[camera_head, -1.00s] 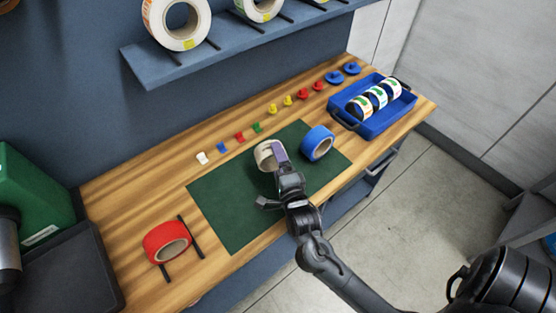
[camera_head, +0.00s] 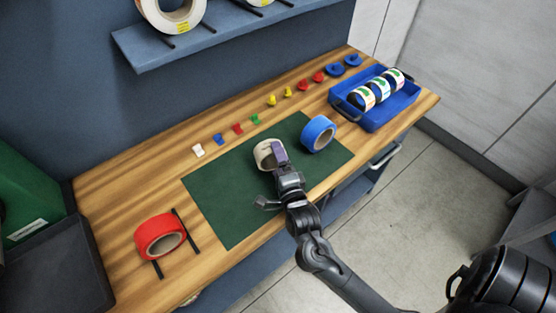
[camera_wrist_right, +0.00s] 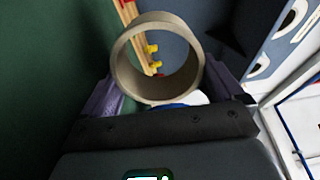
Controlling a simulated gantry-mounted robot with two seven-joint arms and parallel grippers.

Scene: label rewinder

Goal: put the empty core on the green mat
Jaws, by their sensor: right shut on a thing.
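The empty core (camera_head: 264,156) is a plain beige ring over the green mat (camera_head: 222,199), near the mat's middle. In the right wrist view the core (camera_wrist_right: 118,72) stands between the purple fingers, its hole facing the camera. My right gripper (camera_head: 275,155) is shut on the core, and one purple finger shows on its right side. I cannot tell whether the core touches the mat. The mat fills the left of the wrist view (camera_wrist_right: 45,75). My left gripper is not in view.
A blue tape roll (camera_head: 318,132) is on the mat just right of the core. A red roll (camera_head: 158,236) lies by black rods at the left. Small coloured pieces line the back. A blue tray (camera_head: 377,121) holds label rolls. The mat's left part is clear.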

